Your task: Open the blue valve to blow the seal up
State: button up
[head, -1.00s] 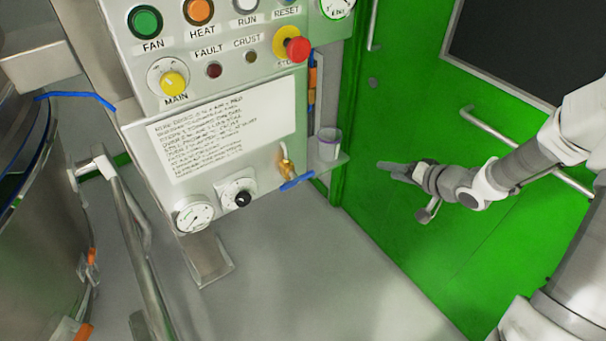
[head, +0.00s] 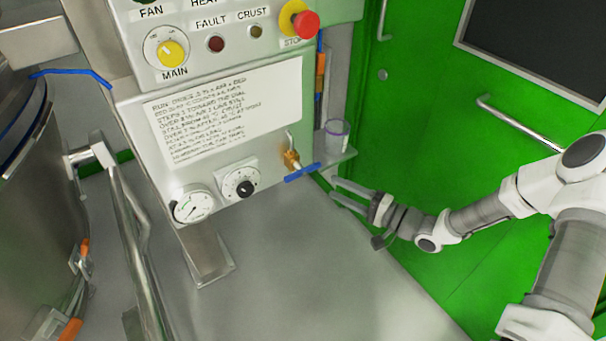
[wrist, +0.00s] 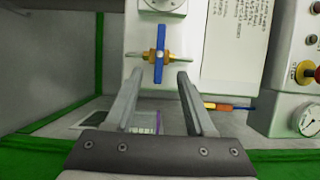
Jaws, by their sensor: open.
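The blue valve handle (head: 302,173) sits on a brass fitting (head: 291,158) at the lower right edge of the grey control panel. In the wrist view the blue handle (wrist: 160,52) lies across the brass body, beyond and between my fingertips. My gripper (head: 340,192) is open and empty, a little to the right of and below the valve in the head view. In the wrist view my gripper (wrist: 156,82) points toward the valve, with a gap in between. A pressure gauge (head: 193,207) and a black-knobbed dial (head: 241,185) sit left of the valve.
The red stop button (head: 305,25) is above. A green door (head: 420,110) stands behind my arm. A steel rail (head: 125,220) and vessel (head: 35,220) are at left; the floor below is clear.

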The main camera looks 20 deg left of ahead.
aim_at(305, 173)
jog(key=b+x, duration=0.2)
jog(key=x, duration=0.9)
jog(key=shift+a, duration=0.1)
grip_shut()
